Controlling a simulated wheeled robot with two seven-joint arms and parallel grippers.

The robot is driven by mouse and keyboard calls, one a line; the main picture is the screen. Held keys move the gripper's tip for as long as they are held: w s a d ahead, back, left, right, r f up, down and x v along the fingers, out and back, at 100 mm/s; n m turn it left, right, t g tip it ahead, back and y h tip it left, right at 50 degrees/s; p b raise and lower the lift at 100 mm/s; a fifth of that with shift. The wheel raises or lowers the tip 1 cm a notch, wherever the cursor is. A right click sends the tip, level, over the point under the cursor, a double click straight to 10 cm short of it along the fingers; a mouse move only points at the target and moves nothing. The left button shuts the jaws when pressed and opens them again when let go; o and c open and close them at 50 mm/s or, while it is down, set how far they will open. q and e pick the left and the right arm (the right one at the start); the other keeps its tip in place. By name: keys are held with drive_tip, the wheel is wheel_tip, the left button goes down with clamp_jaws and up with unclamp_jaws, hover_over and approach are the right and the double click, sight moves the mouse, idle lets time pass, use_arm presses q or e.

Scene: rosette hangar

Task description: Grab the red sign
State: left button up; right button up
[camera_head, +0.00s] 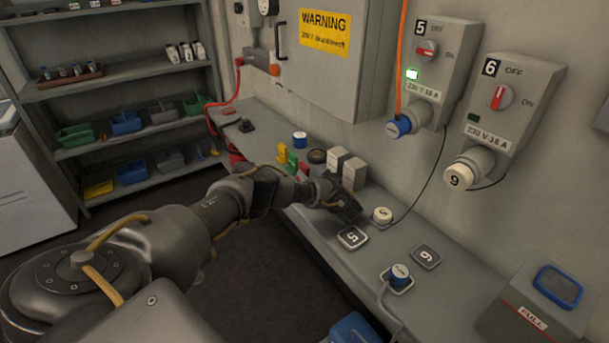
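A small red upright piece (304,168), which may be the red sign, stands on the grey bench (330,250). Its lower part is hidden behind my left arm. My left gripper (348,209) is low over the bench, to the right of the red piece and nearer to me. Its fingers are dark and small, so I cannot tell whether they are open or shut. My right gripper is not in view.
Grey blocks (354,173) stand behind my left gripper. A white plug (382,215), number plates (425,257) and a blue plug (399,275) with a cable lie to the right. Wall switch boxes (512,105) hang above. Shelves (120,75) stand at the left.

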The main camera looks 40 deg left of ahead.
sight(308, 172)
use_arm(q)
drive_tip(key=x, duration=0.3)
drive_tip(key=shift+a, duration=0.3)
clamp_jaws()
drive_tip(key=shift+r, duration=0.1)
